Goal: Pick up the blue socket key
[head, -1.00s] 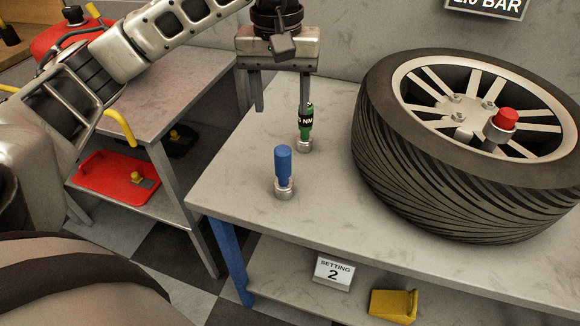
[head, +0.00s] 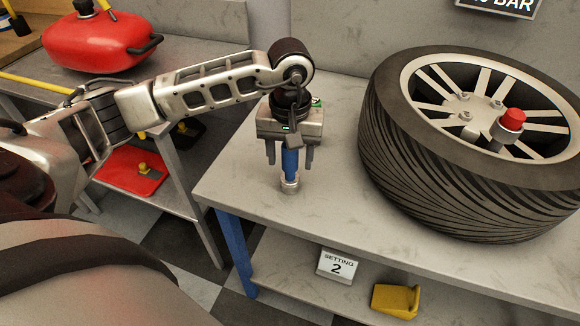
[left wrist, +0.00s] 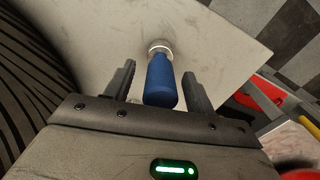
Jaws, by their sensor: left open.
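The blue socket key (head: 290,164) stands upright on the table, its metal socket end down on the tabletop. My left gripper (head: 290,165) is over it, pointing down, with one finger on each side of the blue handle. The jaws are open. In the left wrist view the blue socket key (left wrist: 160,80) shows between the two fingers (left wrist: 158,88), with visible gaps to both. The green socket key is mostly hidden behind my left gripper; only a bit of green shows above it. My right gripper is not in view.
A wheel with a tyre (head: 400,165) lies on the right of the table (head: 235,180), with a red-topped socket key (head: 512,118) on it. A lower shelf holds a "Setting 2" sign (head: 338,266) and a yellow block (head: 396,300). A red tank (head: 98,42) stands at the left.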

